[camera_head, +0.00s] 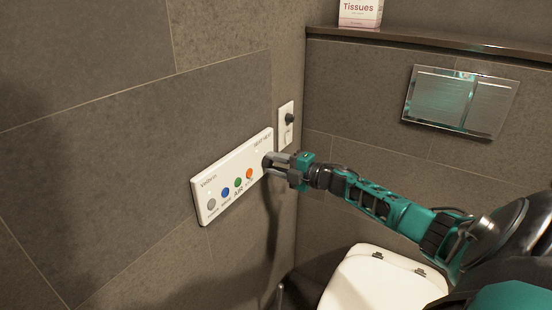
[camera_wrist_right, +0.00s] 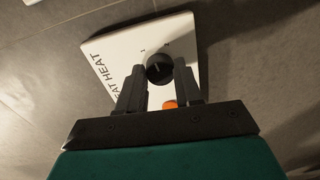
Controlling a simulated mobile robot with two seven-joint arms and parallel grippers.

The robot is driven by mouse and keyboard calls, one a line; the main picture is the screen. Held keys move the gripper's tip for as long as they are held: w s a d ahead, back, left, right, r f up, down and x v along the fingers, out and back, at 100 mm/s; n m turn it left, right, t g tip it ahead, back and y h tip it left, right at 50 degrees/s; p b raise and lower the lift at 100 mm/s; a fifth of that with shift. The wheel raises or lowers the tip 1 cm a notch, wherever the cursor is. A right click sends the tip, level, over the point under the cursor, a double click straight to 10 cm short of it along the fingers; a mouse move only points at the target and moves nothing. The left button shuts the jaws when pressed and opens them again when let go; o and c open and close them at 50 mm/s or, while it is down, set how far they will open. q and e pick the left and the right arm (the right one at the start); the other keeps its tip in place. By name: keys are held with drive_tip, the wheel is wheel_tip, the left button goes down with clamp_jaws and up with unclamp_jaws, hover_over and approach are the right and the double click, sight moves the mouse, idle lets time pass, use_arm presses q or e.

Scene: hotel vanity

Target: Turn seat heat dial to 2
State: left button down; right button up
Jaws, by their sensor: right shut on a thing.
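The white control panel (camera_head: 222,182) is fixed to the left wall and has a row of coloured buttons. The black seat heat dial (camera_wrist_right: 159,67) is on its right end, beside the letters "HEAT". My right gripper (camera_head: 272,168) reaches the panel's right end from the right. In the right wrist view its two dark fingers (camera_wrist_right: 160,84) stand on either side of the dial and are shut on it. Small marks sit around the dial, but I cannot read for sure which one it points to. In the head view the gripper mostly hides the dial. My left gripper is not in view.
An orange button (camera_head: 249,173) is close to the fingers. A white plate with a black knob (camera_head: 289,119) is on the wall just above the gripper. The toilet lid (camera_head: 380,282) is below my right arm. A flush plate (camera_head: 460,101) is on the back wall.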

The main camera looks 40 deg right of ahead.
drive_tip(key=m+p, duration=0.1)
drive_tip(key=m, duration=0.1)
drive_tip(key=shift+m, duration=0.3)
drive_tip(key=shift+m+p, duration=0.4)
drive_tip(key=shift+m, duration=1.2)
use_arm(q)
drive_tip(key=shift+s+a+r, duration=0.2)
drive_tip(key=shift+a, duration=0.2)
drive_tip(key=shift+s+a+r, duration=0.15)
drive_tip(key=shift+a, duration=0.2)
use_arm(e)
drive_tip(key=shift+m+y, duration=0.3)
drive_tip(key=shift+m, duration=0.2)
drive_tip(key=o, duration=1)
drive_tip(key=shift+o, duration=0.2)
